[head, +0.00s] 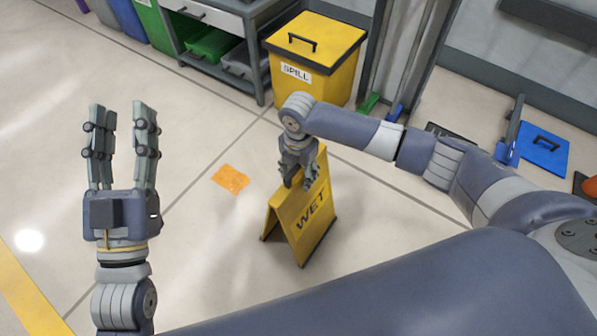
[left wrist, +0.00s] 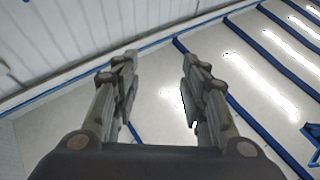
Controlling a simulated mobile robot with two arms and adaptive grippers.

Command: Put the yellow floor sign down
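The yellow floor sign (head: 308,221) is an upright A-frame with "WET" on its side, in the middle of the head view. Its lower edges appear at or very near the floor; I cannot tell whether they touch. My right gripper (head: 298,173) points down at the sign's top edge, with its fingers around it. The fingers partly hide that edge, so whether they grip it is unclear. My left gripper (head: 122,128) is raised at the left, open and empty. Its spread fingers (left wrist: 160,88) also show in the left wrist view, with nothing between them.
An orange patch (head: 230,179) lies on the floor left of the sign. A yellow "SPILL" bin (head: 315,65) stands behind, beside a grey shelf unit (head: 215,38). A blue dustpan-like item (head: 541,150) is at the right.

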